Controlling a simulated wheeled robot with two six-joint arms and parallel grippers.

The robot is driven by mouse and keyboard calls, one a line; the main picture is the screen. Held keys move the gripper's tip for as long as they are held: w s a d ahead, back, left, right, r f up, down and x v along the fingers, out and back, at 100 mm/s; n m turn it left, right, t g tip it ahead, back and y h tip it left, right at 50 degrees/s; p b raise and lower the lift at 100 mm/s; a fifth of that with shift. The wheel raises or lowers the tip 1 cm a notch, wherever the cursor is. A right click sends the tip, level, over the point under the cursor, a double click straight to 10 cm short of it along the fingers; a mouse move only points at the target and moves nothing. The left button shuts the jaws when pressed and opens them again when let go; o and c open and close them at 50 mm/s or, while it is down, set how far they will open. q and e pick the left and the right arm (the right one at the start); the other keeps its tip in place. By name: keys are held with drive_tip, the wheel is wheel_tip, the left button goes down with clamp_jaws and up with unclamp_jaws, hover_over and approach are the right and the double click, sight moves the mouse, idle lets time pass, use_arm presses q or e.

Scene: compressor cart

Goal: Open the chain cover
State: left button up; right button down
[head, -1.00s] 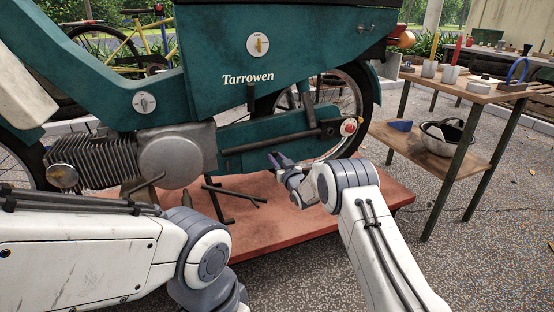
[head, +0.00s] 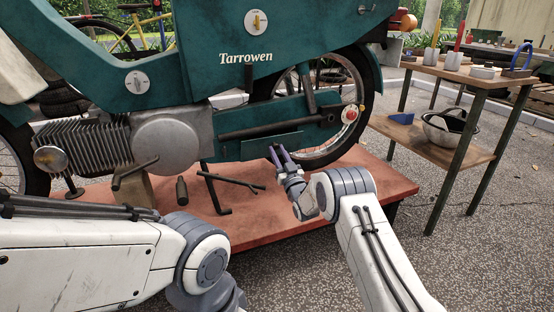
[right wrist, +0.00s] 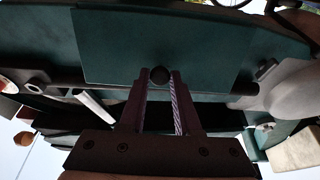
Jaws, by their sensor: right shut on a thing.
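The chain cover (head: 259,143) is a teal panel low on the side of the teal moped, beneath the dark horizontal bar. It is tipped outward from the chain case, with its upper edge standing away. My right gripper (head: 277,149) is at its front face. In the right wrist view the cover (right wrist: 105,45) fills the upper middle, with a dark round knob (right wrist: 158,75) on its edge. The right gripper (right wrist: 159,78) is shut on this knob, one finger at each side. My left arm comes in from the left, but its gripper is out of view.
The moped stands on a low red platform (head: 345,178). A kickstand and pedal lie below the cover. A wooden table (head: 455,77) with tools and a lower shelf holding a metal bowl (head: 445,130) stands to the right. Paved ground is clear in front.

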use_arm(q)
drive_tip(key=shift+f+b, duration=1.2)
drive_tip(key=shift+f, duration=0.6)
use_arm(e)
drive_tip(key=shift+s+d+f+t, duration=0.1)
drive_tip(key=shift+s+f+t, duration=0.25)
drive_tip(key=shift+f, duration=0.25)
drive_tip(key=shift+s+d+f+t, duration=0.1)
drive_tip(key=shift+s+f+t, duration=0.1)
drive_tip(key=shift+f+t, duration=0.3)
drive_tip(key=shift+f, duration=0.3)
drive_tip(key=c, duration=0.6)
unclamp_jaws()
drive_tip(key=shift+r, duration=0.2)
drive_tip(key=shift+s+d, duration=0.1)
drive_tip(key=shift+s, duration=0.15)
use_arm(q)
drive_tip(key=shift+r+p, duration=2.45)
drive_tip(key=shift+p, duration=0.05)
use_arm(e)
approach(275, 149)
drive_tip(key=shift+s+d+f, duration=0.4)
drive_tip(key=shift+s+f, duration=0.4)
drive_tip(key=shift+s+d+f, duration=0.4)
drive_tip(key=shift+s+f, duration=0.4)
